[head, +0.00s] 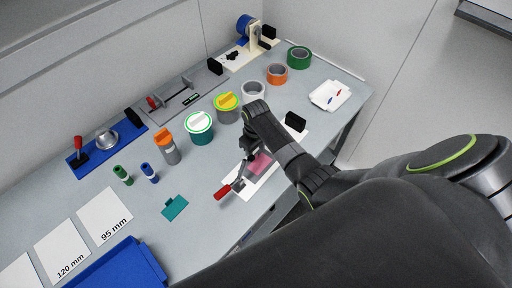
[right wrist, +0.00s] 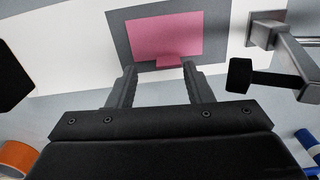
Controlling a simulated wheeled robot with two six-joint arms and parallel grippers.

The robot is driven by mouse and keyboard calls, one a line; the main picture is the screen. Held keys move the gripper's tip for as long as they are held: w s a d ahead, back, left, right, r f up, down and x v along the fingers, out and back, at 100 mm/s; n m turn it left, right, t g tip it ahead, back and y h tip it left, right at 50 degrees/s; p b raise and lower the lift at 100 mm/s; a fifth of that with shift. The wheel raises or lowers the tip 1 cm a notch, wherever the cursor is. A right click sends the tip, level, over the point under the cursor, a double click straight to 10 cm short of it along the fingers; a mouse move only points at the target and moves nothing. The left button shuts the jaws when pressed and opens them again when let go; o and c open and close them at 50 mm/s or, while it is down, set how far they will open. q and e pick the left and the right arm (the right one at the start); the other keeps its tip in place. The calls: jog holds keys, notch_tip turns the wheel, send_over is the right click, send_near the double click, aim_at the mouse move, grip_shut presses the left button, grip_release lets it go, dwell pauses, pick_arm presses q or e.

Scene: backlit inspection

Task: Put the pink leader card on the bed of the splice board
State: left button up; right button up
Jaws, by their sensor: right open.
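The pink leader card (head: 262,162) lies flat on the grey bed of the white splice board (head: 240,193), partly hidden by my right arm in the head view. In the right wrist view the card (right wrist: 165,36) lies within the grey bed (right wrist: 118,42), its small tab towards my gripper. My right gripper (right wrist: 160,72) is open, its fingertips on either side of the tab area and apart from each other. It also shows from above in the head view (head: 248,152). Whether the fingers touch the card is unclear. My left gripper is not in view.
The board carries a red-handled lever (head: 222,192) and a black block (head: 296,121). A teal card (head: 175,207) lies to the left. Several tape rolls and tins, such as the teal tin (head: 199,130), stand behind. A white tray (head: 330,96) is at right.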

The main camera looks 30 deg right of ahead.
notch_tip(320, 180, up, 13)
jog(key=shift+r+b, duration=0.2)
jog(key=shift+b, duration=0.15)
jog(key=shift+d+f, duration=0.1)
jog(key=shift+d, duration=0.05)
dwell(0.4)
